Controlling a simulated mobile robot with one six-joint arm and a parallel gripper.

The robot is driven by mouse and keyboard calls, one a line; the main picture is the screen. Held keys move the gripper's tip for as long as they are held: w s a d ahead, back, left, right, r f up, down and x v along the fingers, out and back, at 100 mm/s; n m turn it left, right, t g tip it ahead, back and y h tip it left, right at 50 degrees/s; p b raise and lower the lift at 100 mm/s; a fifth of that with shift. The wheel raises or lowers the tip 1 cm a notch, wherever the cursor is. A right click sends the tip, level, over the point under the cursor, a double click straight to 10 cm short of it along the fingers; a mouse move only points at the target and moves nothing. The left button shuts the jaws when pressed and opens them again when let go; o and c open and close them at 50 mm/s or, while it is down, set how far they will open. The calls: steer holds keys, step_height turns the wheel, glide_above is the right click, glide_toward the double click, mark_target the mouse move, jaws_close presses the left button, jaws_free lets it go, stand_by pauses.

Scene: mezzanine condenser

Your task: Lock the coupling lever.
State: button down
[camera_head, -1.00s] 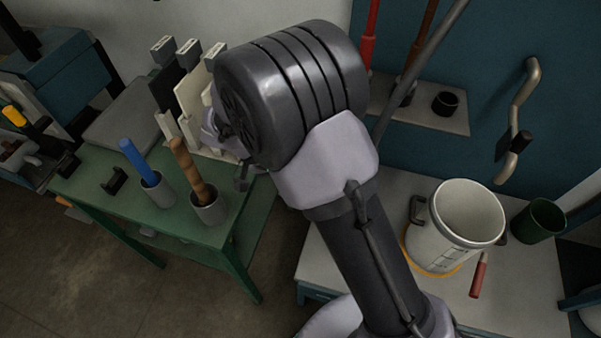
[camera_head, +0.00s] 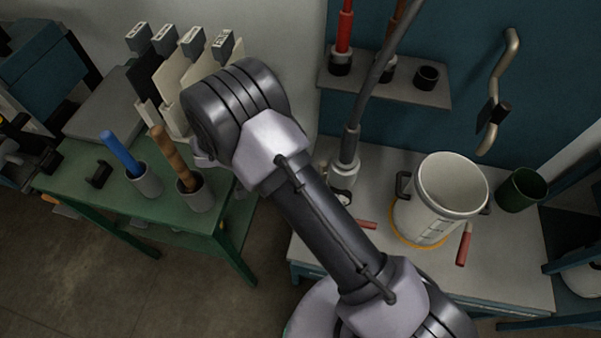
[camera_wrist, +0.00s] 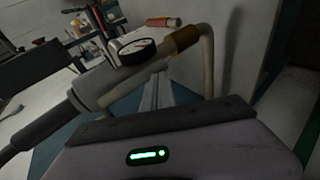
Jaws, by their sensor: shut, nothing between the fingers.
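The coupling is a pale fitting (camera_head: 344,165) at the lower end of a grey hose, with a round dial gauge (camera_head: 341,197) beside it. In the wrist view the gauge (camera_wrist: 136,51) sits on the slanted fitting, with a brown collar (camera_wrist: 181,40) and a bent pale pipe beyond. A short red handle (camera_head: 365,225) lies low beside the fitting; I cannot tell whether it is the lever. My gripper (camera_wrist: 156,94) is shut and empty, close to the fitting in the wrist view. In the head view my arm hides it.
A white bucket (camera_head: 451,187) and a red-handled tool (camera_head: 464,245) are on the right bench (camera_head: 517,275). A dark green cup (camera_head: 521,190) stands behind. The green table (camera_head: 100,209) holds blue and brown handles in grey cups. A wall shelf (camera_head: 387,88) is above.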

steer(key=shift+s+d+f, duration=0.1)
steer(key=shift+d+f, duration=0.05)
steer(key=shift+d, duration=0.1)
stand_by(0.5)
steer(key=s+d+r+p, duration=0.1)
steer(key=s+r, duration=0.1)
steer(key=s, duration=0.5)
steer(key=s+d+r+p, duration=0.2)
steer(key=s+r, duration=0.1)
steer(key=s, duration=0.5)
steer(key=shift+s+d+p, duration=0.15)
steer(key=shift+s+p, duration=0.15)
